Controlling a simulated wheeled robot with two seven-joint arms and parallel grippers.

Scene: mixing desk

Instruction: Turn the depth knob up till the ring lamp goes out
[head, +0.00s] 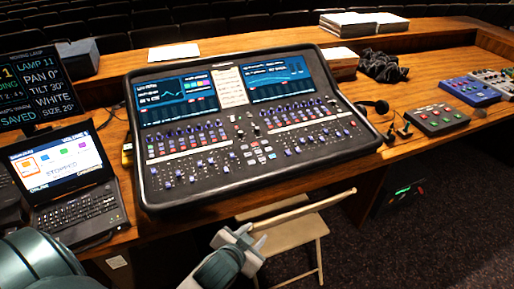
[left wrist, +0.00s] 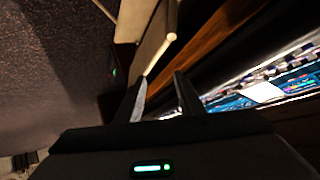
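The mixing desk (head: 160,205) stands on the wooden table with two lit screens, rows of faders and many small knobs. A cluster of small knobs and coloured buttons (head: 256,150) sits in its middle. I cannot tell which knob is the depth knob or which light is the ring lamp at this size. My left gripper (head: 250,238) is in front of the desk's near edge, below and apart from it, over the folding chair. Its two fingers show apart and empty in the left wrist view (left wrist: 162,90). My right gripper is not in view.
A laptop (head: 80,208) and a dark monitor (head: 32,85) stand left of the desk. A folding chair (head: 293,232) stands before the table. To the right lie a headset (head: 376,106), a grey box with coloured buttons (head: 436,118) and a blue box (head: 470,92).

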